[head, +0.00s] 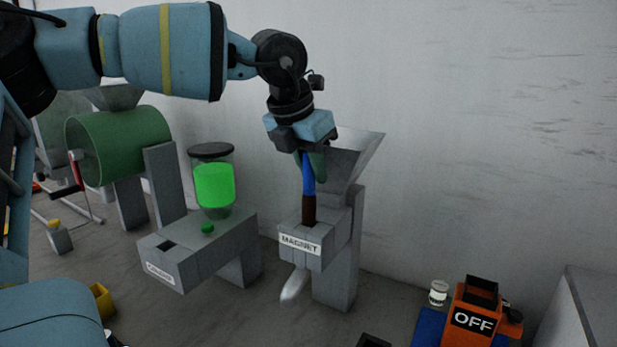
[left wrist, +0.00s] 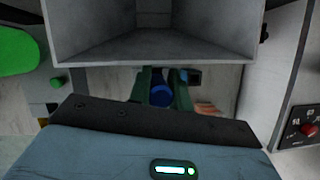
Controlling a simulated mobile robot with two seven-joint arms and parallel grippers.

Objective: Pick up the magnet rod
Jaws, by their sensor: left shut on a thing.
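The magnet rod (head: 308,182) is blue on its upper part and dark brown at its lower end. It stands upright, its lower end in or at the top of the grey block labelled MAGNET (head: 300,245). My left gripper (head: 310,165) points down from above and is shut on the rod's blue upper part. In the left wrist view the blue rod top (left wrist: 161,95) shows between the two green fingers (left wrist: 162,88). Whether the rod's lower end is clear of the block's opening, I cannot tell. My right gripper is not in view.
A grey hopper (head: 355,150) rises right behind the gripper. To the left stand a grey COLORS unit (head: 180,265) with a bright green container (head: 214,185) and a green drum machine (head: 120,145). An orange device marked OFF (head: 474,318) is at lower right.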

